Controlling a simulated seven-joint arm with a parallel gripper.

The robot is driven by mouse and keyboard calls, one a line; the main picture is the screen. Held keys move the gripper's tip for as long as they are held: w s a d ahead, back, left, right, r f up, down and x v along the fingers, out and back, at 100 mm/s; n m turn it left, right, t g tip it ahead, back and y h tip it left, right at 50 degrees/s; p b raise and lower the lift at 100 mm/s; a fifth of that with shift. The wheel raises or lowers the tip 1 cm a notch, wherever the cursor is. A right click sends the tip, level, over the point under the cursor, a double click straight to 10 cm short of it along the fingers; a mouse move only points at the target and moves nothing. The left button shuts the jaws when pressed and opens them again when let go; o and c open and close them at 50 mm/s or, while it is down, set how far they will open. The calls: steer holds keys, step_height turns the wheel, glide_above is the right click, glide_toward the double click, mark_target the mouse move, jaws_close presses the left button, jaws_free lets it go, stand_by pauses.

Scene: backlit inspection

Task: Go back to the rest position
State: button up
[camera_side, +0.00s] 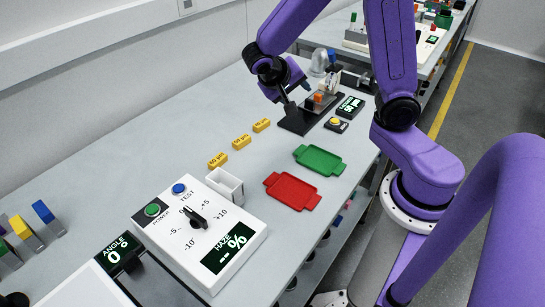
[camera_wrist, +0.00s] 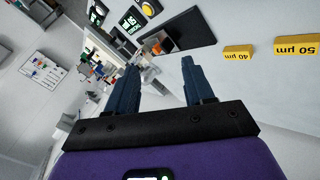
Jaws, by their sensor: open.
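My gripper (camera_side: 296,95) is at the far end of the bench in the side view, close to a black stage (camera_side: 292,125) with a small orange block (camera_side: 318,98) on it. In the wrist view my gripper (camera_wrist: 160,72) has its two blue fingers apart, with nothing between them. The black stage also shows there (camera_wrist: 190,32), beyond the fingertips. I cannot tell from these frames whether a finger touches the stage.
Yellow thickness blocks (camera_side: 241,141) lie left of the stage. A green tray (camera_side: 320,160), a red tray (camera_side: 292,192) and a white haze meter (camera_side: 170,235) stand nearer. A yellow button (camera_side: 336,123) and a display (camera_side: 350,107) sit right of the stage.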

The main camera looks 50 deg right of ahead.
steer(key=s+a+n+y, duration=0.4)
steer(key=s+a+n, duration=0.2)
steer(key=s+n, duration=0.3)
steer(key=s+a+n+y, duration=0.5)
steer(key=s+n, duration=0.4)
steer(key=s, duration=0.1)
steer(key=shift+s+a+r+n, duration=0.3)
steer(key=shift+a+r, duration=0.1)
steer(key=shift+r, duration=0.05)
